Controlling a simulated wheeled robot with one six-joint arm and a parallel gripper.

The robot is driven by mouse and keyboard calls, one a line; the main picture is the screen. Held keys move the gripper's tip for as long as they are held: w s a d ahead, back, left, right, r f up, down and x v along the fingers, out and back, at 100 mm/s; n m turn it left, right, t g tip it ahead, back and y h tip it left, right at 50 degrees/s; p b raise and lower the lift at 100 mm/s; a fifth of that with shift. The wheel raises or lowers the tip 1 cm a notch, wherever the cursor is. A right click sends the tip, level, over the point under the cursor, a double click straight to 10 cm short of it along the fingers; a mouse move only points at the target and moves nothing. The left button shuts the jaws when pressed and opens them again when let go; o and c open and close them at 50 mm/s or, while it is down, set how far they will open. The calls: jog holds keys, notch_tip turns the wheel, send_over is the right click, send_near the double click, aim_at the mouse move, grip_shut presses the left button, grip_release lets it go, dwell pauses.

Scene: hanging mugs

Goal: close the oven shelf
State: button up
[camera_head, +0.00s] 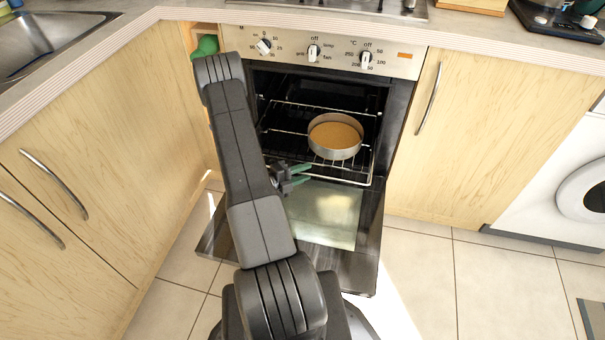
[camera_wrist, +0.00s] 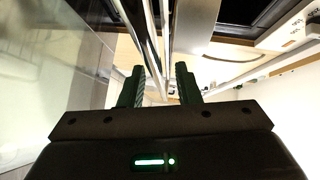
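The oven shelf (camera_head: 345,180) is a wire rack sticking partly out of the open oven. A round metal tin (camera_head: 335,153) with a golden-brown filling stands on it. My gripper (camera_head: 302,175) is at the left front corner of the shelf, above the lowered oven door. In the wrist view, its two dark green fingers (camera_wrist: 159,85) are apart. Bright metal bars (camera_wrist: 165,45) run through the gap in the picture; I cannot tell whether the fingers touch them. My arm hides the left part of the oven.
The oven door (camera_head: 340,225) is folded down in front of the oven, under the shelf. Wooden cabinets (camera_head: 500,130) flank it. A control panel (camera_head: 335,52) with knobs is above. Tiled floor (camera_head: 425,270) is free at the right front.

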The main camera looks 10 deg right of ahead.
aim_at(287, 134)
grip_shut()
jog(key=shift+w+d, duration=0.1)
jog(key=shift+w, duration=0.05)
jog(key=w+d+b, duration=0.1)
jog(key=w+d, duration=0.2)
jog(key=w, duration=0.5)
jog(key=w+d+b, duration=0.2)
jog(key=w+d, duration=0.1)
jog(key=w, duration=0.4)
jog(key=w+d+b, duration=0.2)
jog(key=w+d, duration=0.2)
jog(key=w, duration=0.4)
jog(key=shift+w, duration=0.3)
grip_release()
jog(key=shift+a, duration=0.1)
jog(key=p+v, duration=0.2)
jog(key=v, duration=1.2)
jog(key=shift+p, duration=0.3)
